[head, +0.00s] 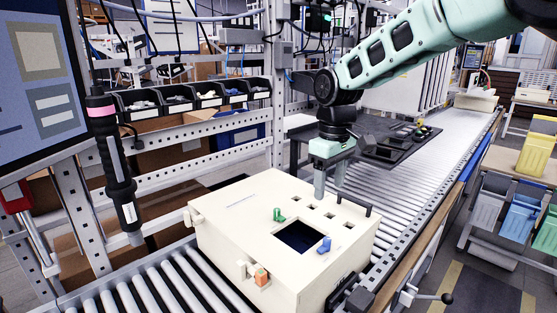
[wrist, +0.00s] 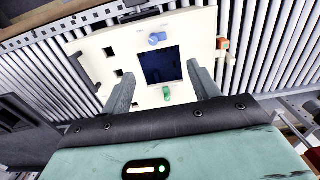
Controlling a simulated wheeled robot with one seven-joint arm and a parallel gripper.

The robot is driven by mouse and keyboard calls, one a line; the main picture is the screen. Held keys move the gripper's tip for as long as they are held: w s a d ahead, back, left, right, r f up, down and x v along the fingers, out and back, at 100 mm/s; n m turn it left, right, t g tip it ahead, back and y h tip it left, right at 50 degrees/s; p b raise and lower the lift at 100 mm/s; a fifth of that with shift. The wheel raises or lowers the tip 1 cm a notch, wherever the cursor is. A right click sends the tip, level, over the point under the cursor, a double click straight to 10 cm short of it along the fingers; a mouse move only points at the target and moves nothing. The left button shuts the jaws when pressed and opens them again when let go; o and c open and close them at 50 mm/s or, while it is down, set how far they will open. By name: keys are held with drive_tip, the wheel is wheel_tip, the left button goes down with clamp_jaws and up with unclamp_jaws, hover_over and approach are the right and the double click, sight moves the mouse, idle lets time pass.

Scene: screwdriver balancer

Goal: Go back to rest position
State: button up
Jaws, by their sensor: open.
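My gripper (head: 331,178) points down above the back part of a cream box (head: 235,235) on the roller conveyor. In the wrist view my gripper (wrist: 163,82) has its two fingers wide apart with nothing between them. The box top has a dark square opening (head: 299,237), a green piece (head: 278,214) and a blue piece (head: 325,245). An orange piece (head: 261,275) shows on its front side. A black screwdriver tool (head: 116,165) with a pink band hangs upright at the left, apart from my gripper.
A dark tray (head: 375,143) with small parts lies behind the box. Small bins (head: 180,98) line a shelf at the back left. A metal post (head: 278,90) stands behind the box.

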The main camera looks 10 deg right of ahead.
drive_tip(key=s+a+f, duration=0.1)
drive_tip(key=s+a, duration=0.3)
drive_tip(key=s, duration=0.5)
drive_tip(key=s+a, duration=0.4)
drive_tip(key=s, duration=0.6)
drive_tip(key=s+d+f, duration=0.1)
drive_tip(key=s+f, duration=0.1)
drive_tip(key=s, duration=0.4)
drive_tip(key=s+d+f, duration=0.1)
drive_tip(key=s+f, duration=0.1)
drive_tip(key=s, duration=0.5)
drive_tip(key=shift+d+y, duration=0.25)
drive_tip(key=shift+y, duration=0.05)
